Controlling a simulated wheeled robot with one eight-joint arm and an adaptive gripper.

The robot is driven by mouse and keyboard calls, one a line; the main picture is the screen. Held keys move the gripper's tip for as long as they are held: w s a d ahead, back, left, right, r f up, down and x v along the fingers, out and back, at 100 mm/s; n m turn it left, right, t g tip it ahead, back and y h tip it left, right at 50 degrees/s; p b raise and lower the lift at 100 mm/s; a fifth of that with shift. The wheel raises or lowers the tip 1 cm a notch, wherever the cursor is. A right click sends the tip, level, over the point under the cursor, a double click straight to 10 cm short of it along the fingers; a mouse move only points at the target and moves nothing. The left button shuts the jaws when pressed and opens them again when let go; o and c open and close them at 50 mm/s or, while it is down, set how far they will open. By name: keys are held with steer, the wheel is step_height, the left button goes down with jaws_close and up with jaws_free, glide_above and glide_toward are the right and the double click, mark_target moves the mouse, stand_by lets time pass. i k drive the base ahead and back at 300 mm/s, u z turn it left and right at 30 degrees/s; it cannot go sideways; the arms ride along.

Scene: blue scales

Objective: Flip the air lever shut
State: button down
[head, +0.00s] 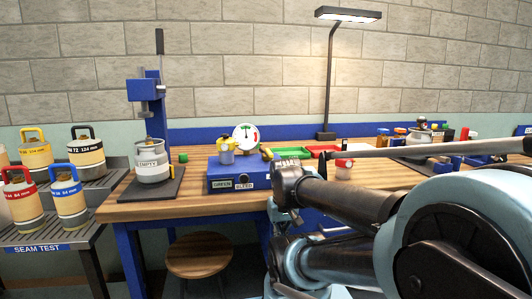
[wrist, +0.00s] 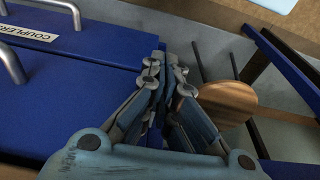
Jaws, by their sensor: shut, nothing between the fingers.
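A blue box (head: 238,174) with small labels on its front stands on the wooden bench in the head view. A round white dial gauge (head: 246,137) with a green and red scale stands at it. A small grey fitting with a yellow top (head: 227,150) is on the box's left, and a small brass-yellow part (head: 267,154) is at its right. I cannot tell which of these, if any, is the air lever. My gripper (wrist: 166,68) is shut and empty in the wrist view, beside blue drawer fronts. The lever is not seen in the wrist view.
Blue drawers with metal handles (wrist: 55,10) and a "COUPLERS" label fill the wrist view's left. A wooden stool (head: 200,255) stands under the bench (head: 185,210). Several cylinders stand on the seam test rack (head: 85,235).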

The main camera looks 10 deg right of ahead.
mark_target(268, 152)
steer(key=z, duration=0.15)
steer(key=k, duration=1.6)
steer(key=u, duration=0.15)
steer(key=i, duration=1)
